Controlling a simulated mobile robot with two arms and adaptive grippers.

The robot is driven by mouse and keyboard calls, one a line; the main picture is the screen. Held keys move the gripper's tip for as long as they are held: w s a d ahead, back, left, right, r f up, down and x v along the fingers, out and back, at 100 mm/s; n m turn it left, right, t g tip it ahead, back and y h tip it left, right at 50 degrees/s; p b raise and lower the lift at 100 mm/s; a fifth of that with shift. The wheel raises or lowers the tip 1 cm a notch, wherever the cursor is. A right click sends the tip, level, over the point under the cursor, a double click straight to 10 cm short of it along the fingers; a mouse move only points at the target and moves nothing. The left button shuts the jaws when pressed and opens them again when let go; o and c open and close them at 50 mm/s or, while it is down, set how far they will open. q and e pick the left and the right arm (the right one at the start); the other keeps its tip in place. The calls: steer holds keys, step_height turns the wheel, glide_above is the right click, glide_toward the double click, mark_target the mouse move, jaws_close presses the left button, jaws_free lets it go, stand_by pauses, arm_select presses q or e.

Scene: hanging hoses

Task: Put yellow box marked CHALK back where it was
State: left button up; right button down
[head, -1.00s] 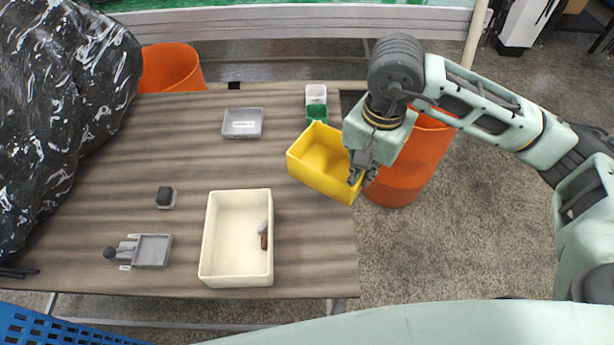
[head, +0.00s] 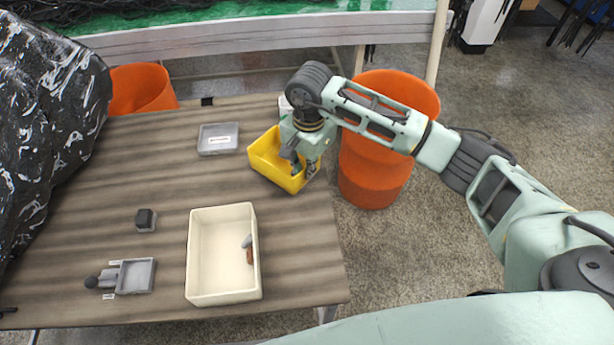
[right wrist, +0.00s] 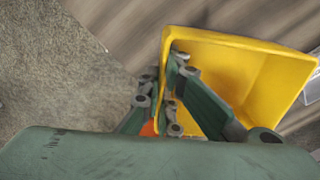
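The yellow box (head: 264,160) is at the right edge of the table, open side up and empty inside as far as I can see. No CHALK marking is readable on it. My right gripper (head: 302,169) is shut on its right wall. In the right wrist view, one finger is inside the yellow box (right wrist: 245,62) and the other is outside the wall. I cannot tell whether the box's underside touches the table. My left gripper is not in view.
A cream tray (head: 207,254) with small items stands at the table front. A grey tray (head: 218,139) lies left of the box. A white container (head: 285,102) is partly hidden behind my arm. Orange bins (head: 372,180) stand beyond the table. The table's middle is clear.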

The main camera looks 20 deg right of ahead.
mark_target(307, 182)
steer(key=shift+f+p, duration=0.5)
steer(key=shift+f, duration=1.65)
steer(key=c, duration=2)
jaws_free()
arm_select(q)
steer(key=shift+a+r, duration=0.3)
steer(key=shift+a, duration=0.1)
arm_select(e)
steer(key=shift+r, duration=0.2)
arm_select(q)
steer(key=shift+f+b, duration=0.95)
steer(key=shift+b, duration=0.2)
arm_select(e)
step_height(307, 182, up, 12)
steer(key=shift+s, duration=0.1)
